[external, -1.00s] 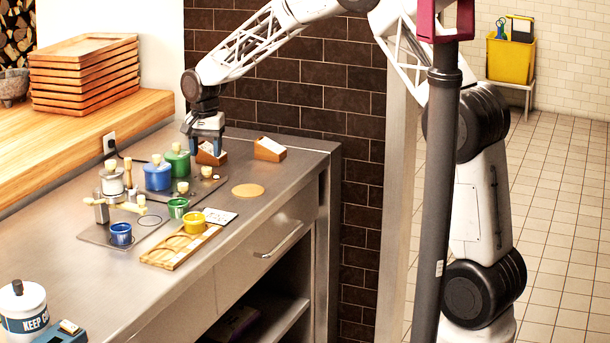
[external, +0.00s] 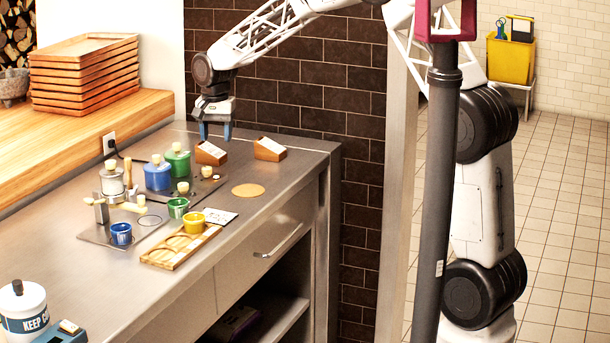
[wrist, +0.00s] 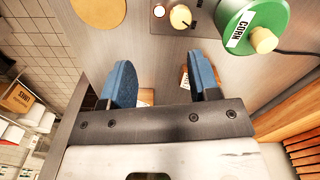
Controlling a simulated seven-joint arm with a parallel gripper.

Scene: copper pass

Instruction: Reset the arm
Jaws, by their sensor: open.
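My gripper (external: 215,130) is open and empty, with its blue fingers pointing down above the back of the steel counter (external: 290,185). A second wooden card holder (external: 269,149) stands to the right. In the wrist view my gripper (wrist: 162,82) shows both fingers spread with bare counter between them. The two card holders are partly hidden behind the fingers there. The green pot (wrist: 255,30) with a CORN label is beyond the right finger.
Small cups and a wooden tray (external: 168,256) with a yellow cup (external: 194,222) are nearer. A round tan disc (external: 248,190) lies flat. Stacked boards (external: 84,75) are at left.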

